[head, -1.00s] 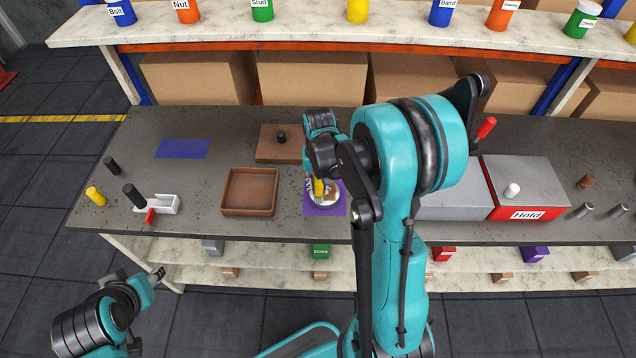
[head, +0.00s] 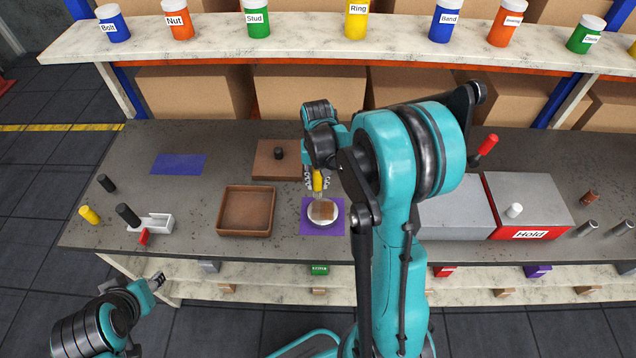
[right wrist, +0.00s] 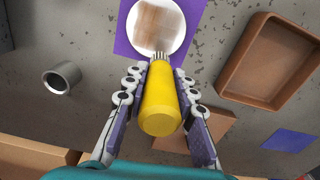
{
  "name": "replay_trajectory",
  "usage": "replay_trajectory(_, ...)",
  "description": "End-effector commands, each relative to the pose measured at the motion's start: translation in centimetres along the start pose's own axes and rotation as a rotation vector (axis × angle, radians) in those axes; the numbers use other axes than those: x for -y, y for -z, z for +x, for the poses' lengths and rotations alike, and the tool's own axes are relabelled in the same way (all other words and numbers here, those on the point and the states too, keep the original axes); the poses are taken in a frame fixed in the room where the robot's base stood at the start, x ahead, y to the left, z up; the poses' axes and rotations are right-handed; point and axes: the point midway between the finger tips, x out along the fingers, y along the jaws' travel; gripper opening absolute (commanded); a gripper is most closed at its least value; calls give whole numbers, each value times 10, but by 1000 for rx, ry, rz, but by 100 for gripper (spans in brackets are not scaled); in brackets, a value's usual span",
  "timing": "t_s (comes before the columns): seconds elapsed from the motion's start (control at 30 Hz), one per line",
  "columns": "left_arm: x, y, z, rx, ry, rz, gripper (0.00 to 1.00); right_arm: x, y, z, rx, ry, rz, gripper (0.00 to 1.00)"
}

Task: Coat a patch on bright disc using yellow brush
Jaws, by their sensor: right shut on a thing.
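The bright disc (head: 333,222) is white and round and lies on a purple mat (head: 308,230). A brown, streaky coated patch (head: 323,210) covers its middle. My right gripper (head: 317,178) is shut on the yellow brush (head: 317,182) at the far edge of the disc. In the right wrist view, the gripper (right wrist: 160,95) has the brush's yellow handle (right wrist: 160,100) between its fingers. The bristles point to the rim of the disc (right wrist: 176,42), beside the patch (right wrist: 157,25); contact is unclear. My left gripper (head: 156,282) is off the table's front left, seen small.
A brown tray (head: 247,233) stands left of the mat, a brown board with a black knob (head: 265,168) behind. A blue mat (head: 180,164) lies far left. A grey box (head: 455,208) and red "Hold" box (head: 530,230) stand right. Labelled jars line the shelf above.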

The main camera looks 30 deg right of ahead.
Motion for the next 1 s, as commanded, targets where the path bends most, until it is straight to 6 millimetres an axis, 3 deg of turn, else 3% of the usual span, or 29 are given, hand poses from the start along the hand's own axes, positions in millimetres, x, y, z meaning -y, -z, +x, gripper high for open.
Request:
replay_trajectory(0.5, 0, 19, -26, 0, 0, 0, 40, 3, 6, -48, 0, 0, -4, 0)
replay_trajectory(1.0, 0, 19, -27, 0, 0, 0, 40, 3, 6, -50, 0, 0, -5, 0)
